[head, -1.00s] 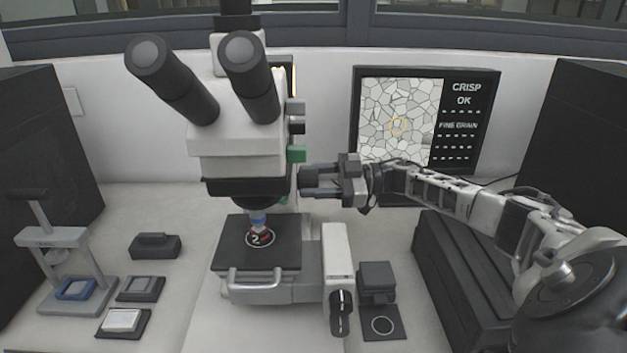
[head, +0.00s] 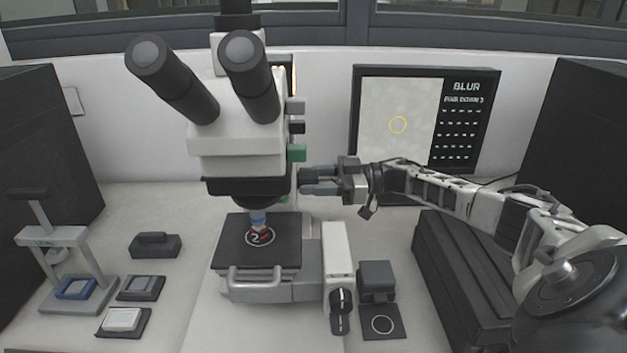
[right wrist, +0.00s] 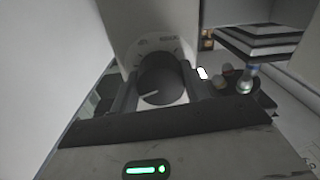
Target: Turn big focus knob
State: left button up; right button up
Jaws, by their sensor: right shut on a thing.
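The big focus knob (right wrist: 160,78) is a dark round knob with a white pointer line on a marked pale dial, in the right wrist view. My right gripper (right wrist: 161,90) is shut on it, one finger on each side. In the head view my right gripper (head: 320,181) reaches in from the right to the side of the microscope (head: 237,150), below its green block; its fingers hide the knob there. The monitor (head: 426,118) shows a pale, washed-out picture with a yellow ring and the word BLUR. My left gripper is not in view.
A round sample marked 2 (head: 260,236) sits on the dark stage (head: 235,255) under the objective. A smaller dark knob (head: 341,302) is on the white block right of the stage. A hand press (head: 50,238) and small trays stand at the left. A dark box (head: 378,280) stands at the right.

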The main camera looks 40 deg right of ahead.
jog(key=o, duration=1)
jog(key=shift+s+d, duration=0.1)
jog(key=shift+d, duration=0.05)
jog(key=b+v, duration=0.2)
jog(key=v, duration=0.5)
jog(key=shift+s+d, duration=0.1)
jog(key=shift+d, duration=0.05)
dwell(0.5)
